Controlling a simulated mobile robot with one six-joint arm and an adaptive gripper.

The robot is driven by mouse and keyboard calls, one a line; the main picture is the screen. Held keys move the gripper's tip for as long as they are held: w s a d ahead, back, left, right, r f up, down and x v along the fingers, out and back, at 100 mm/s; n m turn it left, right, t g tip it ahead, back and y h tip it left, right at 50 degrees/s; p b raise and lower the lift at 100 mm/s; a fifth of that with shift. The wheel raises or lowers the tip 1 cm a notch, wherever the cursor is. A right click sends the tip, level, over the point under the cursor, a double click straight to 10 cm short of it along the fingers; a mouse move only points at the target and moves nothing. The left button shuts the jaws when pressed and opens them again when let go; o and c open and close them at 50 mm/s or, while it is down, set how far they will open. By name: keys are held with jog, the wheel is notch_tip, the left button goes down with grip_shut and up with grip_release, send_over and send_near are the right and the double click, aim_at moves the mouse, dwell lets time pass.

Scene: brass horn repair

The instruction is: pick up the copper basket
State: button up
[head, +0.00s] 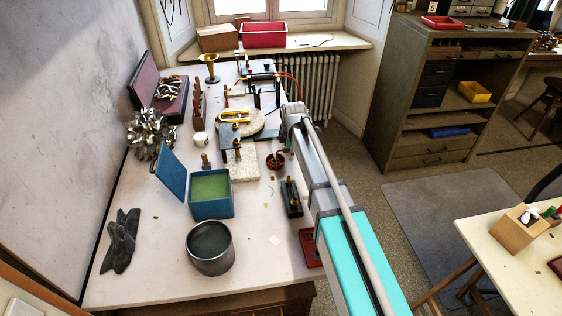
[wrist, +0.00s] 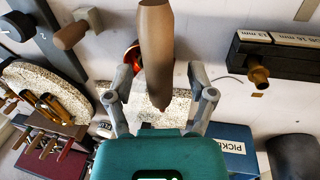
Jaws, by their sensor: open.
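The copper basket (head: 275,161) looks like a small reddish-copper round vessel on the white bench, beside the upper arm. In the wrist view a copper-red rounded rim (wrist: 131,54) shows beyond the fingers, partly covered by a thick brown tapered shaft (wrist: 157,50). I cannot tell whether that shaft belongs to the basket. My gripper (wrist: 158,98) is open, with its two grey fingers apart either side of the shaft's lower tip. No contact with the fingers shows. In the head view the gripper itself is hidden by my arm.
A blue box of green liquid (head: 211,188) with a raised lid, a metal pot (head: 210,252) and a pale stone block (head: 241,166) stand left of the basket. A dark block with tools (head: 291,198) is close below it. Bare bench (head: 150,285) lies at front left.

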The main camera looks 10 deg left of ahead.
dwell(0.4)
grip_shut()
